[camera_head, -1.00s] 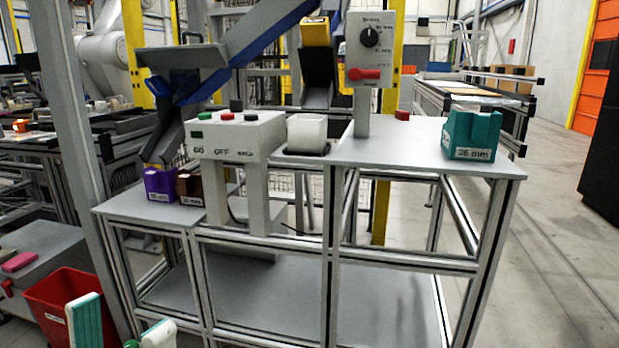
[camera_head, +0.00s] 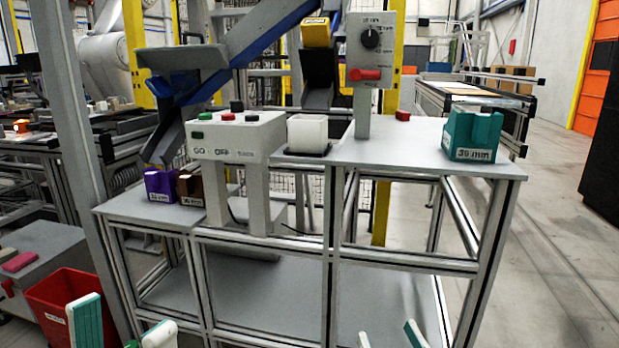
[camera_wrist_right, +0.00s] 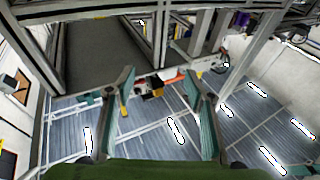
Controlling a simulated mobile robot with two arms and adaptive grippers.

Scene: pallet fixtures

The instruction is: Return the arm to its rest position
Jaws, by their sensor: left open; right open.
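My left gripper (camera_head: 122,316) shows at the bottom left of the head view, its two white and green fingers spread apart with nothing between them. It is in front of the red bin. My right gripper (camera_head: 388,334) shows only as two fingertips at the bottom edge, right of centre, in front of the workbench's lower shelf. In the right wrist view the same gripper (camera_wrist_right: 165,88) is open and empty, with its teal fingers wide apart above a striped floor. Most of both arms is out of view.
A red bin (camera_head: 60,300) stands at lower left.

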